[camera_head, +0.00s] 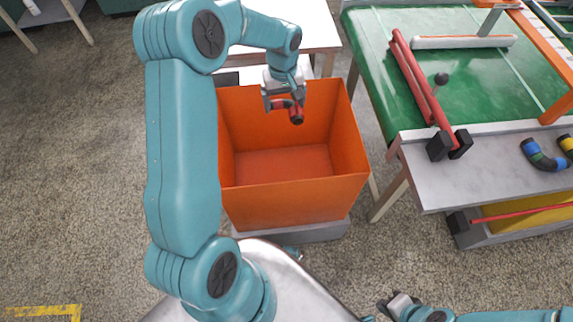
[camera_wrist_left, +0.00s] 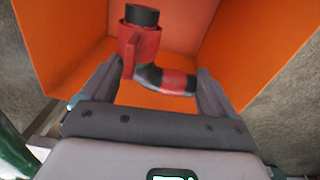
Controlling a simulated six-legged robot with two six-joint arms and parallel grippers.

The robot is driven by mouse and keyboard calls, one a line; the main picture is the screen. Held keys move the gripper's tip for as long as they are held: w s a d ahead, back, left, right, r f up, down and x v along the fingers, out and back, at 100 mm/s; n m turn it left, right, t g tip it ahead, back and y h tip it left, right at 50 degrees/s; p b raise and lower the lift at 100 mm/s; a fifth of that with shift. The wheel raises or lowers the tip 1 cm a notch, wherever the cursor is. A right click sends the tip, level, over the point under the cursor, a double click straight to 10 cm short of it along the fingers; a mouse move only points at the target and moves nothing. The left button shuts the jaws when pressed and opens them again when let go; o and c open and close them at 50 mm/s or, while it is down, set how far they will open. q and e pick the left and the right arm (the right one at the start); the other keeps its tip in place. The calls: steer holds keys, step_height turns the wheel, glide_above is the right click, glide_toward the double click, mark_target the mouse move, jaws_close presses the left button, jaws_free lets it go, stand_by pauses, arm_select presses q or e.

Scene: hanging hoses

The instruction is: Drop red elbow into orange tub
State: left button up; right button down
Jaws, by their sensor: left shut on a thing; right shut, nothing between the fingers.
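The orange tub (camera_head: 295,203) stands in front of me, and its visible floor is bare. My left gripper (camera_head: 284,106) is over the tub's far part and is shut on the red elbow (camera_head: 297,116). In the left wrist view, the red elbow (camera_wrist_left: 141,45) has a black end cap and a dark bend, and its lower leg lies between the fingers of the left gripper (camera_wrist_left: 155,88). The tub's orange walls (camera_wrist_left: 65,40) fill the background there. My right gripper (camera_head: 392,303) is low at the bottom edge of the head view, away from the tub.
A green-topped table (camera_head: 470,85) at the right holds red bars (camera_head: 415,80) and a white bar. On the grey shelf (camera_head: 480,175) lie a blue-banded elbow (camera_head: 541,156) and a yellow-banded one (camera_head: 567,145). A white table (camera_head: 315,25) stands behind the tub.

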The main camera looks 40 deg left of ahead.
arm_select(q)
steer(key=o, duration=1.1)
steer(key=shift+r, duration=0.1)
step_height(320, 180, up, 16)
steer(key=p, duration=0.3)
steer(key=shift+a+r, duration=0.1)
steer(key=shift+s, duration=0.1)
